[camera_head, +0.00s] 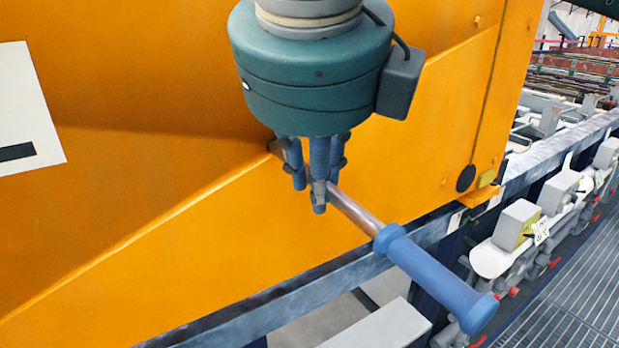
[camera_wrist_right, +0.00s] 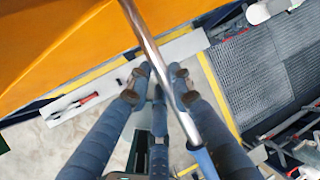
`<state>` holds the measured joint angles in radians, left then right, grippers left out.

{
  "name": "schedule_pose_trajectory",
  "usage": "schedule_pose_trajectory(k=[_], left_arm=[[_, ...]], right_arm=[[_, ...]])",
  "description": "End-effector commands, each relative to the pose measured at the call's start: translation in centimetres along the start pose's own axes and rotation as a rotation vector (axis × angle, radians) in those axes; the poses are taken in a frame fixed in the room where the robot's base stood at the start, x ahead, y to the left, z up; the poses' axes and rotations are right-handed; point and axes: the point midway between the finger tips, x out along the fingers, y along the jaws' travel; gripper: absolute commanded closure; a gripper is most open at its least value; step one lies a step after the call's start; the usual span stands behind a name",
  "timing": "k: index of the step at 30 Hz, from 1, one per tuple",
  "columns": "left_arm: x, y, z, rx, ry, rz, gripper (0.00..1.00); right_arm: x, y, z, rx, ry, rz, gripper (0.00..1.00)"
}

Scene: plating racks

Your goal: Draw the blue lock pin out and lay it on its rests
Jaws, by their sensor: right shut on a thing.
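The lock pin has a bare metal shaft (camera_head: 355,213) and a thick blue handle (camera_head: 436,279) with a collar at each end. It slants across the front of the orange housing (camera_head: 400,160), handle toward the lower right. My right gripper (camera_head: 318,190) points down over the shaft, shut on it between the handle and the far end. I cannot tell whether the far end is inside the housing or in front of it. In the right wrist view the shaft (camera_wrist_right: 146,38) passes between the fingers (camera_wrist_right: 156,90). My left gripper is not in view, and I cannot make out the rests.
A dark blue-grey rail (camera_head: 285,300) runs below the housing. A pale block (camera_head: 385,328) lies under the pin. Grey and white fittings (camera_head: 515,232) line the right side beside a metal grating (camera_head: 570,310). The wrist view shows a pale plank (camera_wrist_right: 75,100) below the housing.

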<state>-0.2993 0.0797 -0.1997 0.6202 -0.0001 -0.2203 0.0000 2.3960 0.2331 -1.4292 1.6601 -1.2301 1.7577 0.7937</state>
Motion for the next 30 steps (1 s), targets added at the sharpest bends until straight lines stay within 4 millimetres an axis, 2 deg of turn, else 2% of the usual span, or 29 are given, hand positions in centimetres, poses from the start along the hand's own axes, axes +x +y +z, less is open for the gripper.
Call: schedule_pose_trajectory(k=[15, 30], left_arm=[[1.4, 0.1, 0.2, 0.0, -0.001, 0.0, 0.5], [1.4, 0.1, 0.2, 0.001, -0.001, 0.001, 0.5]], right_arm=[[-0.9, 0.0, -2.2, 0.0, -0.001, -0.001, 1.0], [-1.0, -0.1, -2.3, 0.0, 0.0, 0.0, 1.0]])
